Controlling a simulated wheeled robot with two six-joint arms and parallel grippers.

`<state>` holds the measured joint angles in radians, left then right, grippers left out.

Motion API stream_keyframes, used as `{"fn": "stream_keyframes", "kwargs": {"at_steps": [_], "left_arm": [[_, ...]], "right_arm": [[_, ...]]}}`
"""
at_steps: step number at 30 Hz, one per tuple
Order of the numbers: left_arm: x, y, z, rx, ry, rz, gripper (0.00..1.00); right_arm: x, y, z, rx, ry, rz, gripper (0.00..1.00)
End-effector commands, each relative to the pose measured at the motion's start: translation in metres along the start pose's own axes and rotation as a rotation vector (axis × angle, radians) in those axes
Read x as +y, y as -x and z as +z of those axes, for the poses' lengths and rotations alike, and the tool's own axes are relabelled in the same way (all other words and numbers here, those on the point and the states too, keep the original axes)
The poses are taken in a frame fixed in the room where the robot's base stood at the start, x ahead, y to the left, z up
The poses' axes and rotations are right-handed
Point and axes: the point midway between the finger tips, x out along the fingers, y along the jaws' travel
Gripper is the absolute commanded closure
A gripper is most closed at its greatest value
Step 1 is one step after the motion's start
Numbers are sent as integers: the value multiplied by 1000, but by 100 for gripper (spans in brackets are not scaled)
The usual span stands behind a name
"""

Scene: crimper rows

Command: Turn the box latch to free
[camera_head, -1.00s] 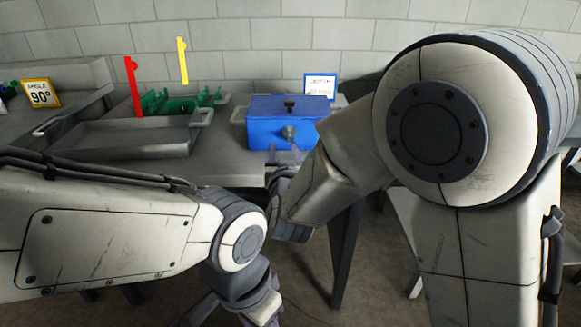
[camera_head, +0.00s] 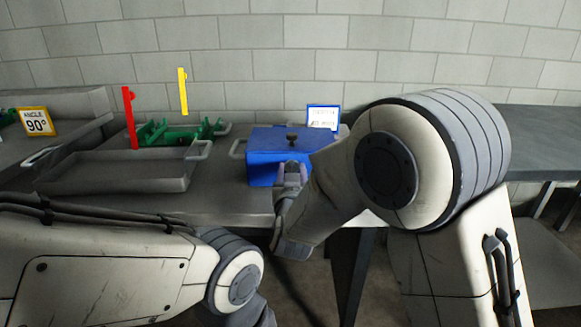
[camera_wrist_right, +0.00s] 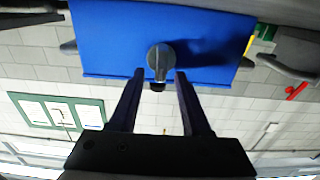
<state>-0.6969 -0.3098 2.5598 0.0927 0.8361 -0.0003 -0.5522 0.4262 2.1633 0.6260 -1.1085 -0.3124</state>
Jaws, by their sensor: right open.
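The blue box (camera_head: 265,165) stands on the grey bench, with a dark knob (camera_head: 292,138) on its lid. The box front also fills the top of the right wrist view (camera_wrist_right: 110,40). The grey latch (camera_wrist_right: 160,58) on that front sits between and just past the fingertips of my right gripper (camera_wrist_right: 160,76), with a gap on either side. In the head view my right gripper (camera_head: 290,170) is at the box front and hides the latch. My left arm is at lower left; its fingers are out of view.
Left of the box lies an empty grey tray (camera_head: 120,186). Behind it are a green fixture (camera_head: 175,134), a red post (camera_head: 129,118) and a yellow post (camera_head: 183,92). A small sign (camera_head: 322,117) stands behind the box, and an angle sign (camera_head: 37,121) at far left.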

Motion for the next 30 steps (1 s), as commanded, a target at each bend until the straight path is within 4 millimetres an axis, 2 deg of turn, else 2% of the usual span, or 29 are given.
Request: {"fn": "stream_keyframes", "kwargs": {"at_steps": [7, 8, 9, 11, 12, 23, 30], "left_arm": [[0, 0, 0, 0, 0, 0, 50], [0, 0, 0, 0, 0, 0, 50], [0, 0, 0, 0, 0, 0, 50], [0, 0, 0, 0, 0, 0, 50], [0, 0, 0, 0, 0, 0, 50], [0, -4, 0, 0, 0, 0, 50], [-1, -18, 1, 0, 0, 0, 50]], "right_arm": [[0, -1, 0, -1, 0, 0, 52], [0, 0, 0, -1, 0, 0, 56], [0, 0, 0, -1, 0, 0, 72], [0, 0, 0, -1, 0, 0, 95], [0, 0, 0, -1, 0, 0, 100], [1, 0, 1, 0, -29, 0, 100], [3, 0, 3, 1, -155, 0, 100]]}}
